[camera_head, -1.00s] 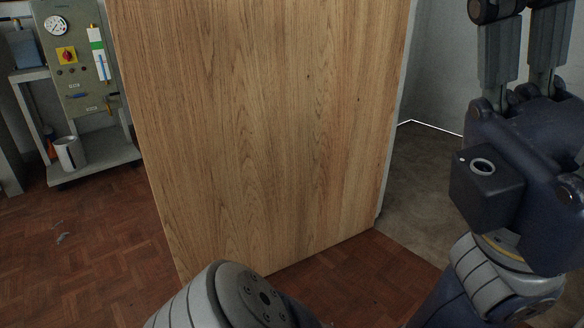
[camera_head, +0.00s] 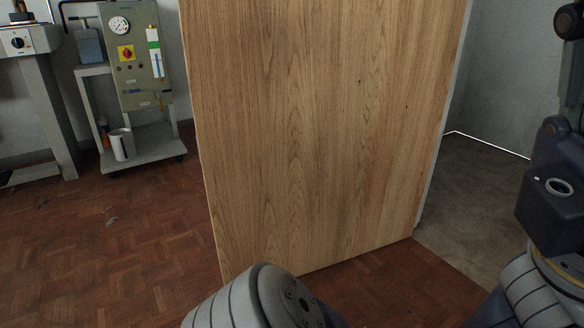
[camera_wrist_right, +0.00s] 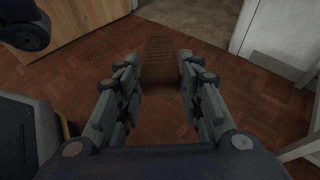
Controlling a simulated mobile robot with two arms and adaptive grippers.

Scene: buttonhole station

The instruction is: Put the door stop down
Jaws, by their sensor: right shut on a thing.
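The door stop (camera_wrist_right: 161,62) shows in the right wrist view as a brown, ribbed piece between the fingertips. My right gripper (camera_wrist_right: 161,82) is shut on it and holds it out over the parquet floor (camera_wrist_right: 85,75). I cannot tell its exact height above the floor. In the head view, only part of my right arm shows at the right edge, and the door stop is not visible. The wooden door (camera_head: 325,130) stands open in the middle of the head view. My left gripper is not in view.
A grey-green gauge panel (camera_head: 132,75) on a cart (camera_head: 145,158) stands back left, beside a grey stand (camera_head: 50,95). Grey floor (camera_head: 470,195) lies beyond the doorway at right.

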